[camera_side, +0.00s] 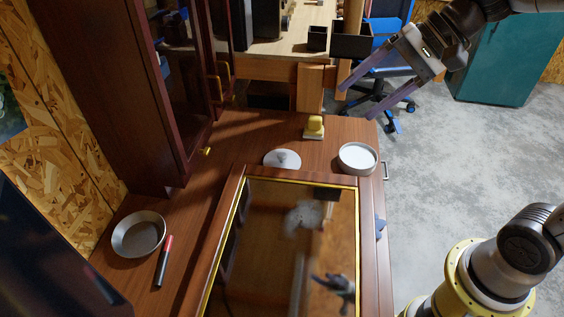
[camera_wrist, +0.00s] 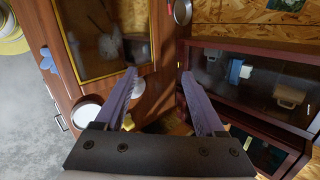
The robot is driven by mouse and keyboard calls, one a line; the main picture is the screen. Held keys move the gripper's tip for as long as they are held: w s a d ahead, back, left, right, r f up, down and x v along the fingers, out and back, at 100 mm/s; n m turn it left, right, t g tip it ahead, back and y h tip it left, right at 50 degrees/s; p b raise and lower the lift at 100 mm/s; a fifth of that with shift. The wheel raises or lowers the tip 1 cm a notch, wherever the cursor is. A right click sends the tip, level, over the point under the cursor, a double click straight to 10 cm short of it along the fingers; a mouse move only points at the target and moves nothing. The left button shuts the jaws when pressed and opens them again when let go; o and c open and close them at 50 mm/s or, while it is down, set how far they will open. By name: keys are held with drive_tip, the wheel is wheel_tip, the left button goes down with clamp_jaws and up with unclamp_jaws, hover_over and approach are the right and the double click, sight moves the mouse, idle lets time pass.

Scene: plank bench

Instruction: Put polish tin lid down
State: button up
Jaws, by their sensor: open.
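The polish tin (camera_side: 357,156) is a round metal tin with white contents, standing on the wooden top at its right side. A pale round disc, which looks like its lid (camera_side: 282,159), lies apart from it to the left, by the far edge of the glazed frame. In the wrist view the tin (camera_wrist: 87,113) is left of my fingers, and the lid (camera_wrist: 140,88) is partly hidden behind the left finger. My gripper (camera_side: 356,103) is open and empty, raised above the far right corner of the top; its fingers also show in the wrist view (camera_wrist: 160,72).
A yellow block (camera_side: 314,126) stands beyond the lid. A glazed framed panel (camera_side: 290,240) fills the front. A metal bowl (camera_side: 138,233) and a red-and-black marker (camera_side: 164,262) lie at left. A tall dark-red cabinet (camera_side: 125,95) rises at left. Bare wood (camera_side: 240,130) lies between.

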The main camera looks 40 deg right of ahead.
drive_tip(key=w+d+f+m+t+y, duration=0.15)
drive_tip(key=w+f+m, duration=0.3)
drive_tip(key=w, duration=0.45)
drive_tip(key=w+d+f+m+g+y, duration=0.1)
drive_tip(key=w+d+f+m, duration=0.25)
drive_tip(key=w+f, duration=0.4)
drive_tip(key=w+d+f+m+t, duration=0.1)
drive_tip(key=w+d+f+m, duration=0.25)
drive_tip(key=w+f, duration=0.2)
drive_tip(key=m, duration=0.3)
approach(284, 154)
drive_tip(key=x, duration=0.4)
drive_tip(key=shift+a+f, duration=0.2)
drive_tip(key=shift+x, duration=3.2)
clamp_jaws()
